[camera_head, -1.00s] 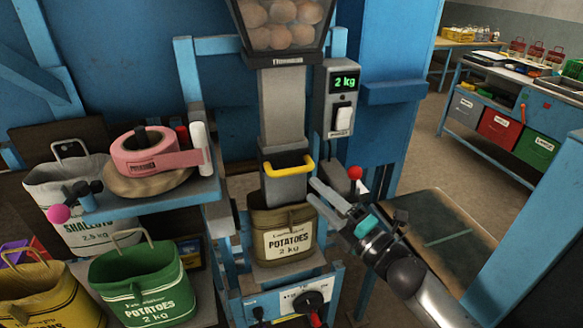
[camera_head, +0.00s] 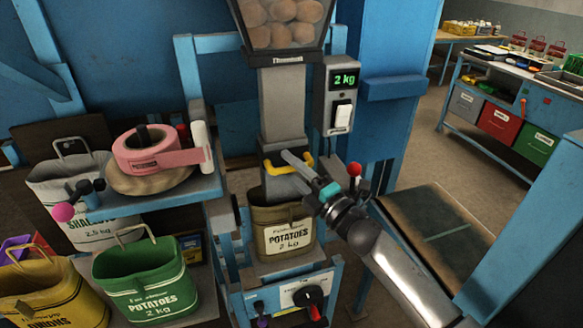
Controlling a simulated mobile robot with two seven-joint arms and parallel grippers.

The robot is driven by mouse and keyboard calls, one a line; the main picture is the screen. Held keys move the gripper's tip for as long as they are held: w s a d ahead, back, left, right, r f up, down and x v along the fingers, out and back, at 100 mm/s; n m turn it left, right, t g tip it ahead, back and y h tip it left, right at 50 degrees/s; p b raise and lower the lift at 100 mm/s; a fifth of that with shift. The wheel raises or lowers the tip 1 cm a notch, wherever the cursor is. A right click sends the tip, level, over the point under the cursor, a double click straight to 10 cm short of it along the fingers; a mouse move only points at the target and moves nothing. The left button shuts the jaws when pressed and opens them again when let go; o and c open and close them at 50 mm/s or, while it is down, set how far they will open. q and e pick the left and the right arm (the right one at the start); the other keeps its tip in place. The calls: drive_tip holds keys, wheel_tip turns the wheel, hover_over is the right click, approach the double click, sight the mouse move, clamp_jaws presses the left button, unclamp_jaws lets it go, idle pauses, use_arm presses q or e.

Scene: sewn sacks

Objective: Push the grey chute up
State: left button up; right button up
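The grey chute (camera_head: 283,112) hangs below the hopper, with a darker grey sleeve and a yellow handle (camera_head: 267,163) at its lower end. The sleeve's bottom reaches the mouth of an olive sack (camera_head: 286,236) marked POTATOES 2 kg. My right gripper (camera_head: 291,163) is at the yellow handle, its fingers crossing in front of the handle's middle. One finger shows clearly; the other is hard to make out, so I cannot tell whether it is closed on the handle. My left gripper is not in view.
A hopper of potatoes (camera_head: 283,22) is above. A scale box (camera_head: 342,95) reading 2 kg and a red-knobbed lever (camera_head: 355,170) are close on the right. A shelf (camera_head: 160,201) with pink tape (camera_head: 144,152) and several sacks are on the left.

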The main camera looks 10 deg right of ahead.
clamp_jaws()
idle(1.3)
